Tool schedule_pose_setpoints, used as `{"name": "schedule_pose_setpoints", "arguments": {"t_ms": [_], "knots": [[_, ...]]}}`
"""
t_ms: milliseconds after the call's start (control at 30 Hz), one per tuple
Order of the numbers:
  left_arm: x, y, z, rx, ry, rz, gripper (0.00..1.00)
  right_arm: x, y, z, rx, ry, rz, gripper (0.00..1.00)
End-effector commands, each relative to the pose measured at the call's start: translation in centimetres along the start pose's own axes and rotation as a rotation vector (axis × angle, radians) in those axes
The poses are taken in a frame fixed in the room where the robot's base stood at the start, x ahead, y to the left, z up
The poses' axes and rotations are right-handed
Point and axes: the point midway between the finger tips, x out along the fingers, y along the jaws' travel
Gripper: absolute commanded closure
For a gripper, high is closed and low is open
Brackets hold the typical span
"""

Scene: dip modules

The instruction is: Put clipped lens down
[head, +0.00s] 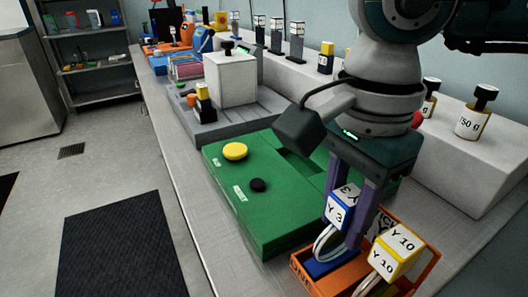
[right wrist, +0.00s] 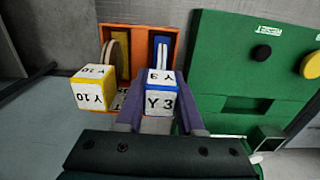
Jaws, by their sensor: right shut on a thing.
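My right gripper (head: 347,228) is shut on a clipped lens with a white cube marked Y 3 (head: 341,208), edged in blue. In the right wrist view that cube (right wrist: 160,100) sits between the two purple fingers. Its lens disc and blue base are over or in the right-hand part of an orange tray (right wrist: 138,27); I cannot tell whether the base touches the tray floor. A second clipped lens marked Y 10 (head: 395,252), edged in yellow, stands in the same tray beside it. My left gripper is not in view.
A green board (head: 262,212) with a yellow knob (head: 235,151) and a black knob (head: 258,185) lies beside the tray. A white raised block (head: 455,160) carries weights, one marked 750 g (head: 472,122). A grey fixture (head: 232,122) stands farther back on the bench.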

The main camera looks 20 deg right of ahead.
Motion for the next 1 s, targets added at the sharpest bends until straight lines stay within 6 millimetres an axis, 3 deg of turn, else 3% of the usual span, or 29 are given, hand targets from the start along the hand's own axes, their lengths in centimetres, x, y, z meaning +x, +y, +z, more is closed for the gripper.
{"name": "schedule_pose_setpoints", "arguments": {"t_ms": [233,267,500,867,1000], "knots": [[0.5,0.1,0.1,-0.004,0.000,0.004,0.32,0.4,0.0,0.0,0.001,0.000,0.000,1.00],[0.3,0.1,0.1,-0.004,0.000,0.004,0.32,0.2,0.0,0.0,0.001,0.000,0.000,0.60],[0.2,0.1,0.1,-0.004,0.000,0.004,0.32,0.2,0.0,0.0,0.001,0.000,0.000,0.33],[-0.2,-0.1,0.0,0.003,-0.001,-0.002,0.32,-0.6,-0.1,0.0,0.001,0.000,-0.002,0.33],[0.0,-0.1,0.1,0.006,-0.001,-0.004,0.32,-3.1,-0.2,0.0,0.000,-0.001,-0.006,0.33]]}}
